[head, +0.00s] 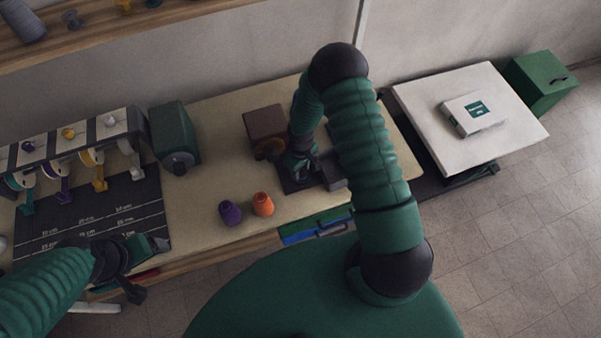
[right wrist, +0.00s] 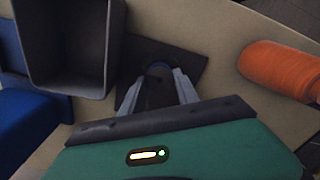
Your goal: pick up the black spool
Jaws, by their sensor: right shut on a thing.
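The black spool (right wrist: 156,88) shows in the right wrist view as a dark shape between my two grey fingers, above or on a dark square pad. Its outline is hard to separate from the pad. My right gripper (right wrist: 158,92) is shut on it. In the head view my right gripper (head: 301,166) is low over the dark pad (head: 292,185) on the bench, and the spool cannot be made out there. My left gripper (head: 140,262) is over the front edge of the bench at lower left, and its jaw state is unclear.
A grey open bin (right wrist: 72,45) is close beside my right gripper. A brown box (head: 265,127) is behind it. A white table (head: 425,110) with a carton (head: 474,114) stands at right.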

